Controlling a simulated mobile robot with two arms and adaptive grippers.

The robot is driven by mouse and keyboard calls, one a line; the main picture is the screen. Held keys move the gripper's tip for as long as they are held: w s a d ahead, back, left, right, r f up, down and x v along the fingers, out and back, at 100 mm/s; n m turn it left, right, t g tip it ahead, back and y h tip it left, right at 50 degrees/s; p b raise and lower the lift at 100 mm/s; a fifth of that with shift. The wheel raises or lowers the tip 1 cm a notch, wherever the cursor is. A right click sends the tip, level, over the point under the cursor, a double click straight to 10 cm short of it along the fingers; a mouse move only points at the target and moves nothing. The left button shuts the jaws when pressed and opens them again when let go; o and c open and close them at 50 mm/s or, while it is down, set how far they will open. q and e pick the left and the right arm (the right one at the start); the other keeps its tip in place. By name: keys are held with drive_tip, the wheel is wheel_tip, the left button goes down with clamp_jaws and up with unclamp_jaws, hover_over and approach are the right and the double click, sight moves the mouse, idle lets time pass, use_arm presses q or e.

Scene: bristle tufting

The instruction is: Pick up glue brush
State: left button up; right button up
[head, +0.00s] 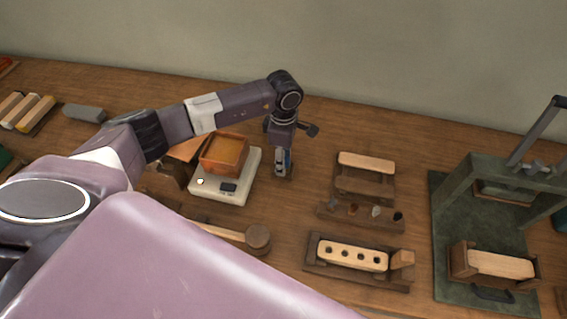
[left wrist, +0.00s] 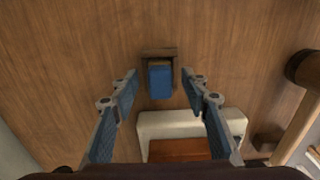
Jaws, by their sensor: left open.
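In the left wrist view, a blue upright piece (left wrist: 160,82), probably the glue brush's handle, stands in a small dark wooden holder (left wrist: 159,53). Its lower part and any bristles are hidden. My left gripper (left wrist: 159,77) is open, its two fingers to either side of the blue piece with gaps on both sides, and nothing is gripped. In the head view my left gripper (head: 283,168) points down at the table just right of the scale, and mostly hides the brush. My right gripper is not in view.
A white scale (head: 233,193) bearing an orange-brown box (head: 224,154) stands close left of the gripper. A wooden mallet (head: 257,239) lies in front. Wooden brush blocks and racks (head: 360,215) are to the right, and a green press (head: 455,195) farther right.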

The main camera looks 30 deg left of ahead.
use_arm(q)
drive_tip(key=shift+c, duration=0.4)
clamp_jaws()
drive_tip(key=shift+r, duration=0.1)
wheel_tip(320, 180, up, 20)
drive_tip(key=b, duration=0.4)
drive_tip(key=c, duration=0.7)
unclamp_jaws()
drive_tip(key=c, duration=0.3)
